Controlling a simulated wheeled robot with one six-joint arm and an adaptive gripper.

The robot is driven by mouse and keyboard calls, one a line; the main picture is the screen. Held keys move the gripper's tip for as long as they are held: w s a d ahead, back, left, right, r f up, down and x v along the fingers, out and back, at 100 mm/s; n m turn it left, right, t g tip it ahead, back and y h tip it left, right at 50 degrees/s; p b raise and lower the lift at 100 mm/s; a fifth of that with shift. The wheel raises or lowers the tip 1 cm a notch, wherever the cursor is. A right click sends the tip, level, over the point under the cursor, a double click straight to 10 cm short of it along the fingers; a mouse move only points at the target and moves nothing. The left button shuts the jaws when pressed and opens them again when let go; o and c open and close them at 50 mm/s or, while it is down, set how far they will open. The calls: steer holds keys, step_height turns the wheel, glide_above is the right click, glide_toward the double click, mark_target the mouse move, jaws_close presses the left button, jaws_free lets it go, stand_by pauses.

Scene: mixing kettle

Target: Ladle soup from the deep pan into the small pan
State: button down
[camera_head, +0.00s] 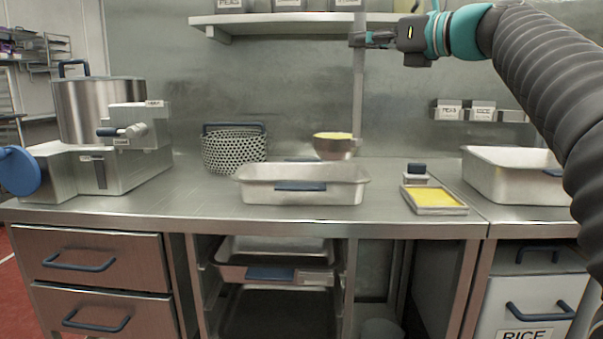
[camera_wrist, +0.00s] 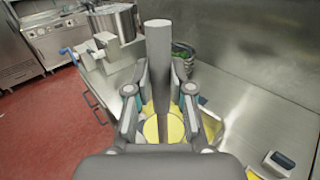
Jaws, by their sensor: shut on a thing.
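My gripper (camera_head: 368,40) is shut on the upright ladle handle (camera_head: 358,85), which also stands between the fingers in the wrist view (camera_wrist: 158,60). The ladle's bowl (camera_head: 333,148) holds yellow soup, also visible below the fingers (camera_wrist: 163,130). The bowl hangs level, above the back rim of the deep pan (camera_head: 320,190); its exact depth over the pan is unclear. The deep pan is a steel tray with a blue handle; its inside is hidden in the head view. The small pan (camera_head: 436,209) is a shallow tray to its right, with yellow soup in it.
A steel kettle machine (camera_head: 105,110) stands at left, with a perforated basket (camera_head: 234,150) beside it. A small blue-topped container (camera_head: 417,172) is behind the small pan. A larger steel tray (camera_head: 512,182) stands at right. A shelf (camera_head: 290,24) runs above.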

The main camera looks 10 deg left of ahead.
steer(key=s+a+n+g+y, duration=0.1)
steer(key=s+a, duration=0.2)
steer(key=a, duration=1.2)
steer(key=shift+a+f, duration=0.2)
steer(key=shift+a, duration=0.05)
